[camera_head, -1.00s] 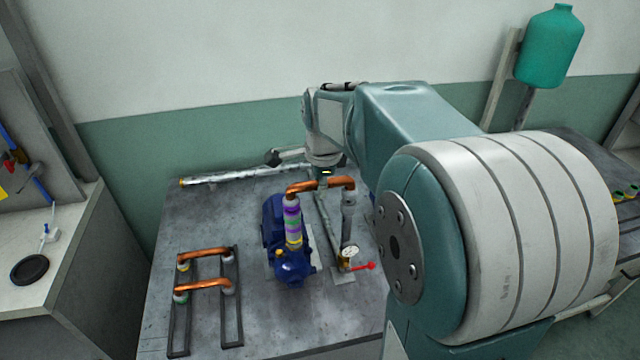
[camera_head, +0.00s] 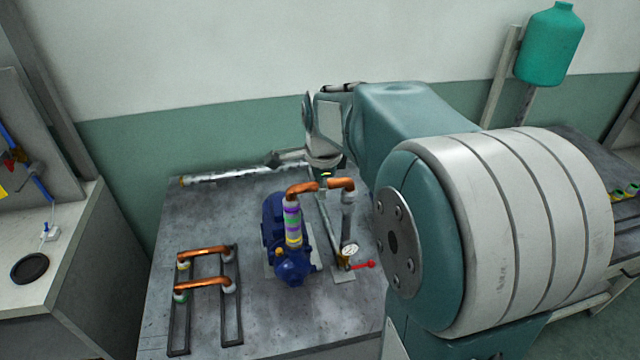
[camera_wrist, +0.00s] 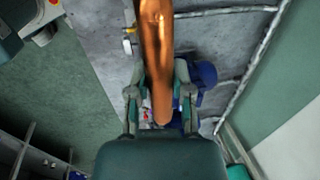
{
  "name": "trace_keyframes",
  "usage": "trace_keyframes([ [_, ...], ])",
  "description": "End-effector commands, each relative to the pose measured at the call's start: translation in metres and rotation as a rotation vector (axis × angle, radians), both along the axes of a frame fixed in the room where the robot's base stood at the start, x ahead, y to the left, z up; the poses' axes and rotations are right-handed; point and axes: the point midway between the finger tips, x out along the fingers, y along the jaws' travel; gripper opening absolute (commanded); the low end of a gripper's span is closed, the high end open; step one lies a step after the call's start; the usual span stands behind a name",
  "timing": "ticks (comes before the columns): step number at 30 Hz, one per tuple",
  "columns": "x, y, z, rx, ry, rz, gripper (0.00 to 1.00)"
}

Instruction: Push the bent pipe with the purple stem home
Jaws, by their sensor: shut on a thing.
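The copper bent pipe (camera_head: 308,187) spans the top of the pump line in the head view. Its left end is above a banded upright with a purple band (camera_head: 291,209) on the blue pump (camera_head: 287,252). Its right end is above a grey upright (camera_head: 347,212) by the gauge. My gripper (camera_head: 325,178) is at the middle of the pipe from above. In the wrist view, my gripper's fingers flank the copper bar (camera_wrist: 158,60), shut on it. I cannot tell how deep either end sits.
A rack (camera_head: 234,312) with two more copper bent pipes (camera_head: 203,285) stands at the front left of the table. A gauge (camera_head: 350,249) and red-handled valve (camera_head: 364,265) stand right of the pump. A silver pipe (camera_head: 215,175) runs along the back.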

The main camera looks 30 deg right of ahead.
Motion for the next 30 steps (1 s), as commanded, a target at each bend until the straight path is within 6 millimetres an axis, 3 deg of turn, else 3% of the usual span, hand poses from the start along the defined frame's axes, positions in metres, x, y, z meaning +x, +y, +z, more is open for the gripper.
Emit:
trace_keyframes([
  [10, 0.000, 0.000, -0.005, 0.000, -0.002, -0.001, 0.00],
  [11, 0.000, 0.000, -0.005, 0.000, -0.002, -0.001, 0.38],
  [13, 0.000, 0.000, -0.005, -0.001, -0.003, -0.001, 0.69],
  [24, 0.000, 0.000, -0.005, -0.001, -0.003, -0.001, 0.69],
  [30, -0.001, 0.000, 0.005, -0.001, -0.004, -0.001, 0.69],
])
